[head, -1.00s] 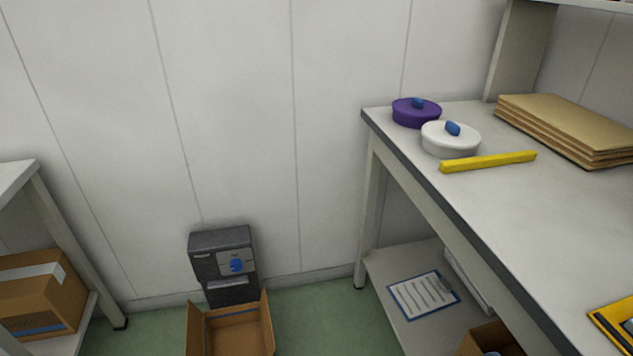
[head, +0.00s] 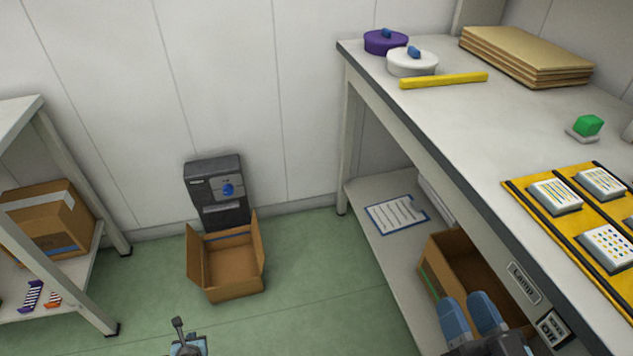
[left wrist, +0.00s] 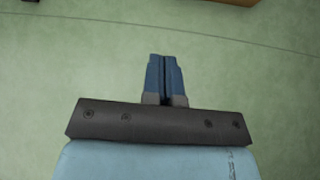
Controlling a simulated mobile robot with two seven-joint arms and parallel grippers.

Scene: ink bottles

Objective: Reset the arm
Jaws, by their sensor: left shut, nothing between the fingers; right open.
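My left gripper (head: 177,323) shows at the bottom of the head view, above the green floor. My right gripper (head: 467,302) is at the bottom right of the head view. Its two blue fingers are apart and empty, in front of the workbench's lower shelf and its cardboard box (head: 476,262). No ink bottle can be made out.
The workbench (head: 480,130) on the right bears round purple (head: 385,44) and white (head: 411,66) containers, a yellow bar (head: 444,80) and a yellow tray (head: 560,232). An open carton (head: 233,285) stands on the floor. A shelf (head: 18,115) is at the left.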

